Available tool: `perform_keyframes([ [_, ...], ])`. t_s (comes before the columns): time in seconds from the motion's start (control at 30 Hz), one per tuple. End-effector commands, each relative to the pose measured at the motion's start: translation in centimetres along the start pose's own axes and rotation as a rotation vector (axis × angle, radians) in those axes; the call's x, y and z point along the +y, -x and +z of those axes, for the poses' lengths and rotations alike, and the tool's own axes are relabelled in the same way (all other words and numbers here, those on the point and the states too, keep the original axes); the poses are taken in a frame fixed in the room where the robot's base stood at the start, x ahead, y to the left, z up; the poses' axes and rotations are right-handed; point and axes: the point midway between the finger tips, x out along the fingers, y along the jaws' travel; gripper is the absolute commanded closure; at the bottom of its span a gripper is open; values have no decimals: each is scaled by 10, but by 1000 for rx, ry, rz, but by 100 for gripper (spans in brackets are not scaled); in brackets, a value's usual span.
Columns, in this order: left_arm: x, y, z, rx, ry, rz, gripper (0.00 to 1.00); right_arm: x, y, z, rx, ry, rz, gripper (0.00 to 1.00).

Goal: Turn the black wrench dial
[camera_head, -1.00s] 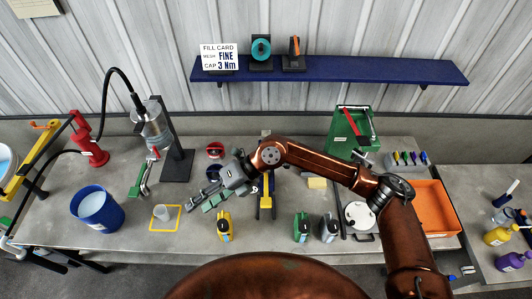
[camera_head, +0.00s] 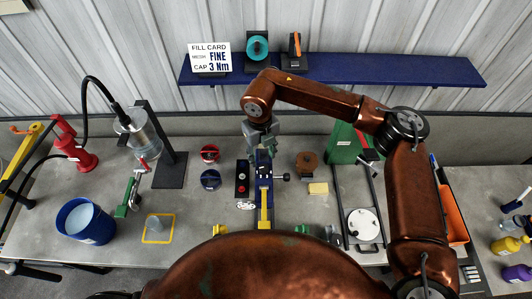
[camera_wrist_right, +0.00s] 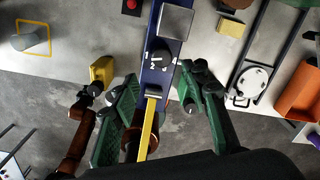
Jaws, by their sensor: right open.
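The black wrench dial (camera_wrist_right: 161,55) sits on the blue wrench body (camera_wrist_right: 174,45), with white numbers beside it, in the right wrist view. A yellow handle (camera_wrist_right: 150,128) extends from the body. In the head view the wrench's yellow handle (camera_head: 264,208) points toward me; the dial is too small to make out clearly there. My right gripper (camera_wrist_right: 158,80) is open, its green fingers on either side of the wrench near the dial, apart from it. In the head view the gripper (camera_head: 262,146) points down over the wrench's far end. My left gripper is not in view.
A red-button box (camera_head: 242,180) stands left of the wrench. A brown round part (camera_head: 307,163) and yellow block (camera_head: 318,188) lie to its right. A blue bucket (camera_head: 86,222) stands at left.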

Motion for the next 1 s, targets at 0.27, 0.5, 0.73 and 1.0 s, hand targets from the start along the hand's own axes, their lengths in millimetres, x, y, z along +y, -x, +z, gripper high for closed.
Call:
perform_keyframes([
  [0.27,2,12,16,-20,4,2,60,-8,-23,-4,5,-17,-5,58],
  [0.5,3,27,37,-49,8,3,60,-10,-60,-5,4,-23,-4,58],
  [0.73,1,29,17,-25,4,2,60,-10,-77,-4,2,-21,-4,58],
  [1.0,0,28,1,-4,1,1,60,-9,-78,-4,2,-18,-5,60],
])
